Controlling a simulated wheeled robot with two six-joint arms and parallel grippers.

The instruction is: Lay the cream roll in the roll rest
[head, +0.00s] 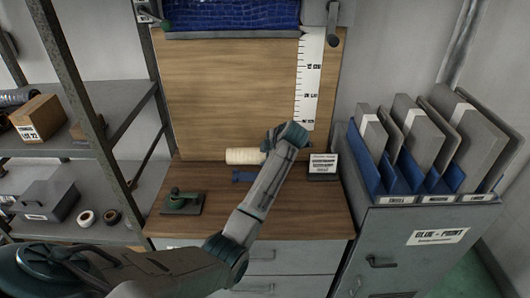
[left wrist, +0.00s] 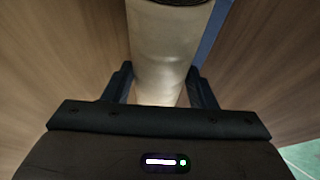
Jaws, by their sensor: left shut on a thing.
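The cream roll (head: 244,156) lies level in front of the wooden back board, just above the worktop, in the head view. In the left wrist view the roll (left wrist: 165,45) runs up the picture between the two dark fingers. My left gripper (left wrist: 159,85) is shut on it. In the head view my left arm's wrist covers the roll's right end and most of the gripper. A small blue piece (head: 243,176), likely the roll rest, is on the worktop below the roll, partly hidden by my arm. My right gripper is not in view.
A green-and-black tool (head: 183,202) sits on the worktop (head: 310,215) at left. A small sign (head: 323,166) stands at right. A cabinet with a blue rack (head: 400,178) of grey panels is at far right, shelves (head: 95,140) at left. The worktop's front is mostly clear.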

